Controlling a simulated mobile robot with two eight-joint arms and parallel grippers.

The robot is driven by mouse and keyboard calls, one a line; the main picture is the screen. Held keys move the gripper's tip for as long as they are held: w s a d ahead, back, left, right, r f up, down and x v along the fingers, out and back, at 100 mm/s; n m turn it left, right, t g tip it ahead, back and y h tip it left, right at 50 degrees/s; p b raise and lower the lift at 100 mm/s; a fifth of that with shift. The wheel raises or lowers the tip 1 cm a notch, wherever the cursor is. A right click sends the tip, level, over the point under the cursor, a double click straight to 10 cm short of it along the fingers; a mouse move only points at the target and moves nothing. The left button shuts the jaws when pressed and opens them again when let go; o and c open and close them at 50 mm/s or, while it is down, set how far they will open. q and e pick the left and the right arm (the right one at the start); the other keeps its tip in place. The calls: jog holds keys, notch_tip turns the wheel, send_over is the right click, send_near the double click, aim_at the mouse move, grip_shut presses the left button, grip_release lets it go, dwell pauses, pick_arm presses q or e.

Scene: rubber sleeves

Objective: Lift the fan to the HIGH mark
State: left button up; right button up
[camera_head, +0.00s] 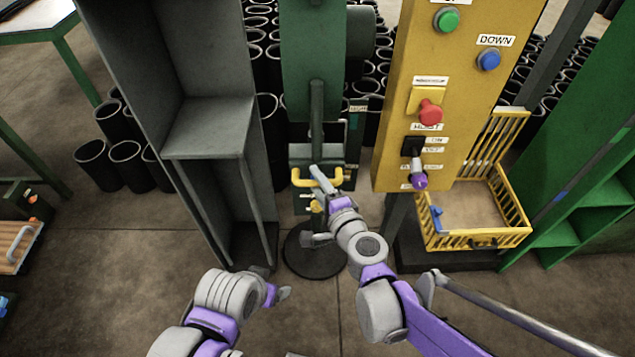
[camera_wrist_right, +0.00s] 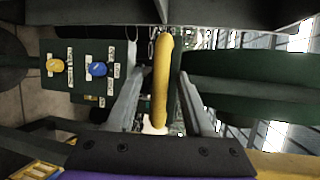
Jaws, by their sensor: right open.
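A yellow handle (camera_head: 317,180) sits on the front of the dark green machine (camera_head: 312,70) in the middle; I cannot tell for certain which part is the fan. My right gripper (camera_head: 318,178) is at this handle. In the right wrist view the yellow handle (camera_wrist_right: 161,85) lies between the two spread fingers (camera_wrist_right: 163,100), with gaps showing on both sides. My left gripper (camera_head: 280,293) is low in the head view, above the floor and away from the machine; its fingers are too small to judge. I cannot read a HIGH mark.
A yellow control panel (camera_head: 405,60) with green, blue and red buttons stands to the right. A yellow basket (camera_head: 490,238) is below it. A grey cabinet (camera_head: 210,125) stands close on the left. Black sleeves (camera_head: 92,165) stand behind. The front floor is open.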

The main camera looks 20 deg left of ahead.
grip_shut()
dwell(0.3)
dwell(1.2)
